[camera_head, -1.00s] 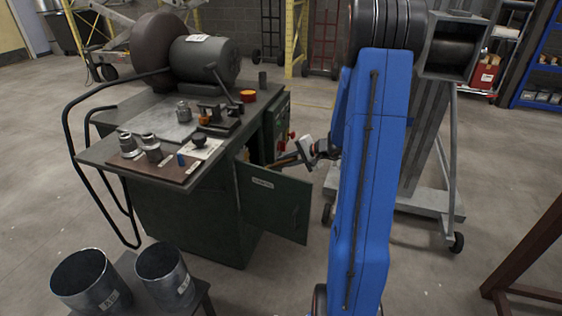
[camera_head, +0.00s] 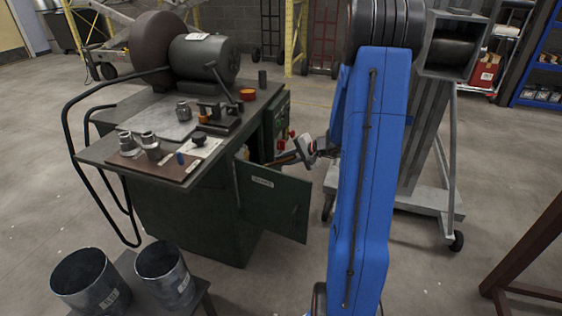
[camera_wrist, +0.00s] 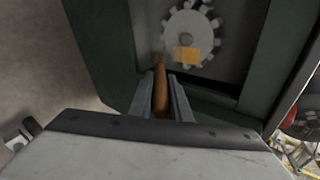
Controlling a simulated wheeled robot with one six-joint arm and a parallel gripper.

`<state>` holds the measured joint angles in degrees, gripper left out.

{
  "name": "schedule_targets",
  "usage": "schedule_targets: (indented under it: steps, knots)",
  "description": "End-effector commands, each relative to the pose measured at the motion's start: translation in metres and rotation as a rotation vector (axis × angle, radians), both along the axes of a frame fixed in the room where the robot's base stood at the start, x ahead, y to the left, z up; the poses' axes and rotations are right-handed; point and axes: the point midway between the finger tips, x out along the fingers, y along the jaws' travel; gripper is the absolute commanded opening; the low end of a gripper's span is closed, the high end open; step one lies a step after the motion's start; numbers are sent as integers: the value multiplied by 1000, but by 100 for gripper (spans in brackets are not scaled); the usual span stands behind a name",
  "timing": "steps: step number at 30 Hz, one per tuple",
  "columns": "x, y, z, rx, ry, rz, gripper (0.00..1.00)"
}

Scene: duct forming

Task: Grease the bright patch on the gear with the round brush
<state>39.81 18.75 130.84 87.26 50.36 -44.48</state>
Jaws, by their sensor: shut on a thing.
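The gear (camera_wrist: 190,30) is a grey toothed disc inside the dark green cabinet, seen in the wrist view. The bright patch (camera_wrist: 187,55) is a yellow-orange rectangle on its lower part. My gripper (camera_wrist: 163,84) is shut on the round brush (camera_wrist: 161,92), whose brown handle points forward between the fingers. The brush's far end lies just left of the patch in the picture; I cannot tell whether it touches the gear. In the head view my gripper (camera_head: 303,150) is beside the open cabinet, and the gear is hidden.
The cabinet's green door (camera_head: 272,203) stands open below my gripper. A grey wheeled stand (camera_head: 425,200) is to the right. Two metal cylinders (camera_head: 165,275) stand at the front left.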

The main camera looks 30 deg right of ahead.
Motion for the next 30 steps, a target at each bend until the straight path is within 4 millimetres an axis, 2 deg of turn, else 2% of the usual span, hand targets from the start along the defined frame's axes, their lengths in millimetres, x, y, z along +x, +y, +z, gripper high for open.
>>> schedule_targets:
  steps: [18, 30]
  knots:
    - [44, 36, 0, 1, 0, 3, 0]
    - [53, 42, 0, 1, 0, 1, 0]
